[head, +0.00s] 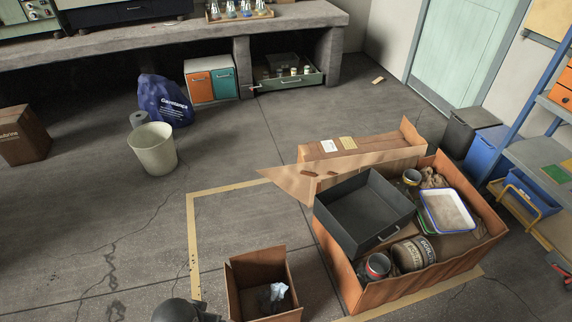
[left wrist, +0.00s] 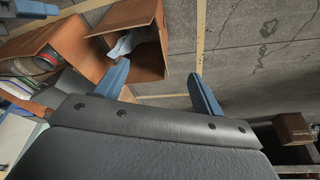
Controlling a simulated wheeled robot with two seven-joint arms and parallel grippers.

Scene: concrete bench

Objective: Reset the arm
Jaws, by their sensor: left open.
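My left gripper (left wrist: 160,88) shows in the left wrist view as two blue fingers spread well apart, with nothing between them. It is open, above the floor beside a small open cardboard box (left wrist: 137,70). That box (head: 234,290) also shows at the bottom middle of the head view, with a crumpled pale item (head: 277,292) inside. A dark rounded part at the bottom edge of the head view seems to be part of my own arm; its fingers are not visible there.
A large cardboard box (head: 413,291) holding a dark tray (head: 362,208), tins and a white-rimmed tray (head: 447,211) stands at right. A bin (head: 153,150), a blue bag (head: 165,100) and a brown box (head: 22,135) stand at left. The floor between is clear.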

